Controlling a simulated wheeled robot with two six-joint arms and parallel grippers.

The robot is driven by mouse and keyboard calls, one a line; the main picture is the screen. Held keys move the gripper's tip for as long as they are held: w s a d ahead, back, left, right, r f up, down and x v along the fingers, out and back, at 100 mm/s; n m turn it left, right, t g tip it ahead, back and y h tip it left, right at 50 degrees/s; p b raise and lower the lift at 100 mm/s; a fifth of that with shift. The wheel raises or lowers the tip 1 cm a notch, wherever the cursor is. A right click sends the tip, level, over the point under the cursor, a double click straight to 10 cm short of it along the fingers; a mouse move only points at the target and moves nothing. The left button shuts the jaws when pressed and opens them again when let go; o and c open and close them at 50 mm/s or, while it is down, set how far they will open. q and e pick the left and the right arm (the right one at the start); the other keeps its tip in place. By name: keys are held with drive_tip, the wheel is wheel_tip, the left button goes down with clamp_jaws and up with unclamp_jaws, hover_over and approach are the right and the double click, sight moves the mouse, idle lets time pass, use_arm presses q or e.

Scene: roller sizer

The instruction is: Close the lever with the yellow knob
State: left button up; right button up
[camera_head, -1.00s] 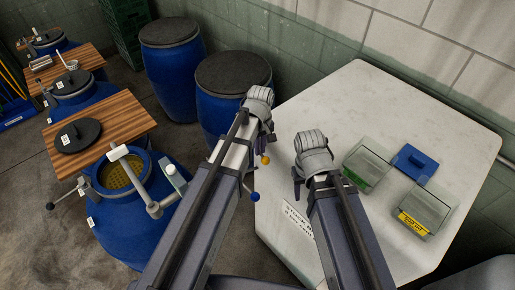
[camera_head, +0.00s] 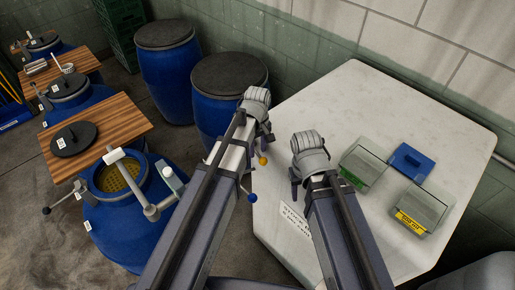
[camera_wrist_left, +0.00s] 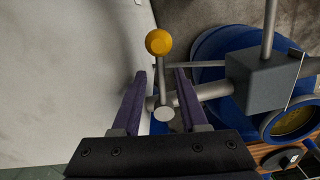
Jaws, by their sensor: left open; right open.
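The yellow knob (camera_head: 263,160) shows just below my left gripper (camera_head: 268,132) in the head view. In the left wrist view the knob (camera_wrist_left: 158,41) sits on a thin grey lever (camera_wrist_left: 163,82), just past the fingertips and roughly midway between them. The lever runs down between the two fingers to a round grey end. The left gripper (camera_wrist_left: 159,72) is open; I cannot tell whether a finger touches the lever. My right gripper (camera_head: 294,182) is over the white table, with no object seen in it; its fingers are mostly hidden by the arm.
A blue knob (camera_head: 252,198) shows beside my left arm. A blue barrel (camera_head: 118,235) with an open yellow sieve and grey rods stands left. The white table (camera_head: 370,110) carries two green-grey boxes and a blue piece (camera_head: 411,161). More blue barrels (camera_head: 167,75) stand behind.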

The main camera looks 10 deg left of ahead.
sight(257, 152)
use_arm(q)
drive_tip(key=shift+r, duration=0.15)
wheel_tip(257, 152, up, 8)
drive_tip(key=p, duration=0.8)
drive_tip(key=shift+f, duration=0.2)
drive_tip(key=shift+f, duration=0.1)
